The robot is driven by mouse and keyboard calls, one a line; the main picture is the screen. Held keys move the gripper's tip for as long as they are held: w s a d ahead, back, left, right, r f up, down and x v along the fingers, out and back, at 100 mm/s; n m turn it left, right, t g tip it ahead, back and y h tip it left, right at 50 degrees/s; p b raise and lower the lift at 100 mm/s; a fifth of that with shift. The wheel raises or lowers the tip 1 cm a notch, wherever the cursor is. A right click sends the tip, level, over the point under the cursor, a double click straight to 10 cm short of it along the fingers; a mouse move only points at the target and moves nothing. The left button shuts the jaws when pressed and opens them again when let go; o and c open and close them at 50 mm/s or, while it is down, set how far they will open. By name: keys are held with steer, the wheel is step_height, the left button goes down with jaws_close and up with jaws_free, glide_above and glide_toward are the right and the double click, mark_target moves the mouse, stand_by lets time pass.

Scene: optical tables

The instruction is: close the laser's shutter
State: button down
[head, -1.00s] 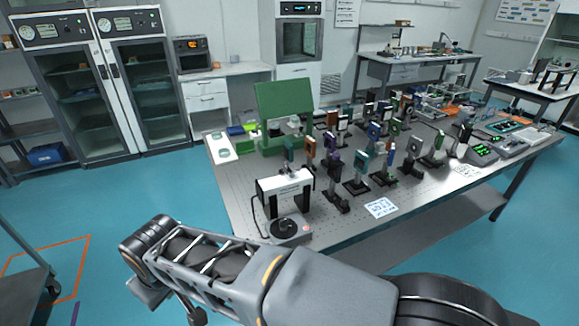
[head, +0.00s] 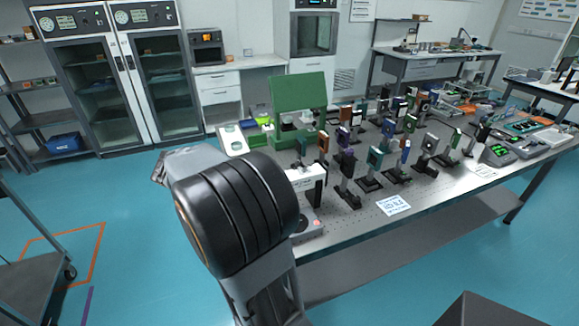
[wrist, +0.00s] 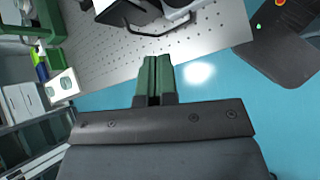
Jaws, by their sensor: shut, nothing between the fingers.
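The likely laser, a white and black box (head: 306,180), stands at the table's near left corner in the head view, partly hidden behind my arm. I cannot make out the shutter. In the wrist view, my gripper (wrist: 154,62) has green fingers pressed together, empty, over the edge of the perforated table (wrist: 215,40). A dark device with a black cable (wrist: 150,33) is cut off at the top of that view, apart from the fingertips. My gripper is hidden in the head view.
Mounted optics (head: 375,160) crowd the table right of the box. A cart (head: 30,245) stands at far left. Blue floor (head: 130,215) between cart and table is clear.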

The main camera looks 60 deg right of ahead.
mark_target(301, 163)
steer(key=w+d+n+g+h, duration=0.1)
steer(key=d+n+g+h, duration=0.2)
steer(key=d, duration=0.9)
steer(key=shift+d+r+n+g+h, duration=0.35)
steer(key=shift+g+h, duration=0.15)
steer(key=shift+g, duration=0.4)
steer(key=shift+p+x, duration=0.6)
steer(key=shift+x, duration=4.3)
steer(key=shift+s, duration=0.1)
